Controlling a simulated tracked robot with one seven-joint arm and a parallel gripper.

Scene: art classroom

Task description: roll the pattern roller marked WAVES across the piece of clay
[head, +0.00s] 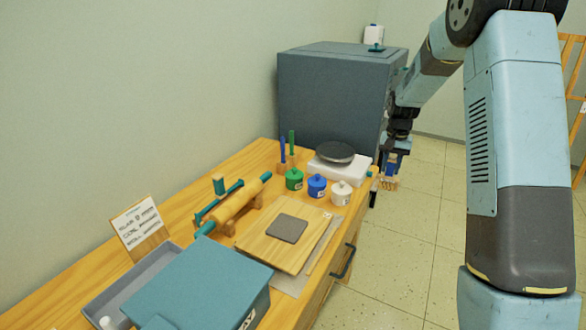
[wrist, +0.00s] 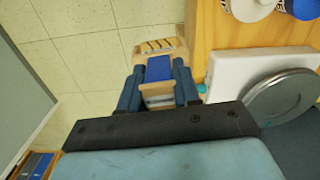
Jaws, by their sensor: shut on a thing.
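The piece of clay is a flat grey-brown square (head: 287,228) lying on a wooden board (head: 254,238) on the table in the head view. My gripper (head: 391,165) is off the table's right edge, over the floor, well away from the clay. It is shut on a pattern roller with a light wooden end (head: 387,183) and a blue part. In the wrist view the roller (wrist: 158,68) sits between the two fingers of my gripper (wrist: 158,88), with dark stripes across its wooden end. I cannot read any mark on it.
Green, blue and white jars (head: 317,185) stand behind the board, near a turntable on a white base (head: 341,165). A rolling pin (head: 235,204) lies on the left. A teal box (head: 195,285) and grey tray (head: 88,299) are in front. A kiln-like cabinet (head: 335,95) stands behind.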

